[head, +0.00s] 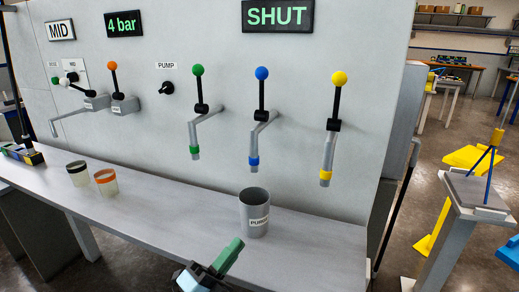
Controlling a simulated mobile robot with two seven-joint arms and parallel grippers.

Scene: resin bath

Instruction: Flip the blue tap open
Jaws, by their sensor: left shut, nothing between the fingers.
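The blue tap (262,100) is on the grey wall panel, between a green-knobbed tap and a yellow-knobbed tap. Its black lever stands upright with the blue ball on top. Its grey spout slants down to a blue band near the outlet. A display (278,15) above reads SHUT. My left gripper (232,248) is at the bottom middle, in front of the bench edge, well below and apart from the blue tap. Its green fingers are together and hold nothing. My right gripper is not in view.
A grey labelled cup (254,213) stands on the bench (185,215) below the blue tap. The green tap (198,105) and yellow tap (334,120) flank it. Two small banded cups stand at left, one orange-banded (107,184). The bench between them and the grey cup is clear.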

